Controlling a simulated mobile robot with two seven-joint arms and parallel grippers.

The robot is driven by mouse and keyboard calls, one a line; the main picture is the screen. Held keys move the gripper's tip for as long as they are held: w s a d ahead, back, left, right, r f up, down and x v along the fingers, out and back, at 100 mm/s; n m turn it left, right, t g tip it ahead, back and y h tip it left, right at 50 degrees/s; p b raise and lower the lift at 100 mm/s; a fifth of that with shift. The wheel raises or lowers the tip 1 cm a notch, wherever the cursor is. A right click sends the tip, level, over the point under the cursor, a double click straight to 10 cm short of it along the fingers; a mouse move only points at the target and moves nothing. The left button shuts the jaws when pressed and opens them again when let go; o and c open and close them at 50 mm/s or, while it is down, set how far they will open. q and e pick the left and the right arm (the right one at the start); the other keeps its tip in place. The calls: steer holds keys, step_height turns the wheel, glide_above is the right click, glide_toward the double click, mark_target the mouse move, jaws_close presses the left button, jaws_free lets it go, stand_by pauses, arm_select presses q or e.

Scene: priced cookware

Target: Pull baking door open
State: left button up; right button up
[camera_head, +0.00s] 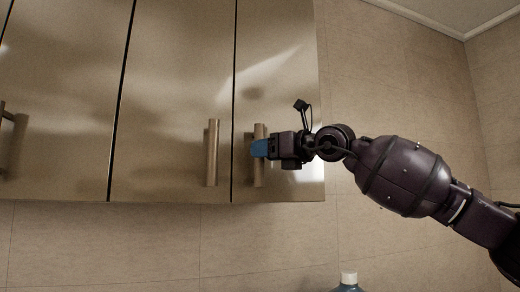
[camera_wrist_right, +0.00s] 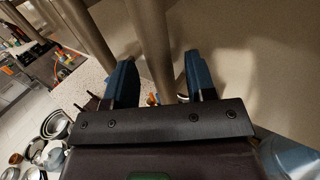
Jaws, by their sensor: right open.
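A row of brushed-metal wall cabinet doors shows in the head view, each shut flush with the others. The rightmost door (camera_head: 285,75) has an upright bar handle (camera_head: 259,177) near its left edge. My right gripper (camera_head: 258,148) is at that handle, its blue fingers covering the bar's middle. In the right wrist view, my right gripper (camera_wrist_right: 160,72) is open, and a bar handle (camera_wrist_right: 150,35) runs between the two blue fingers with space on both sides. I cannot tell whether either finger touches it. No oven-like door shows. My left gripper is not in view.
The neighbouring door (camera_head: 175,80) has its own bar handle (camera_head: 212,152) just left of my right gripper. Several pans and pots (camera_wrist_right: 45,145) show far below. The tiled wall (camera_head: 400,90) right of the cabinet is bare.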

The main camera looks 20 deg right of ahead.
steer(key=shift+x, duration=1.1)
steer(key=shift+c, duration=0.5)
jaws_close()
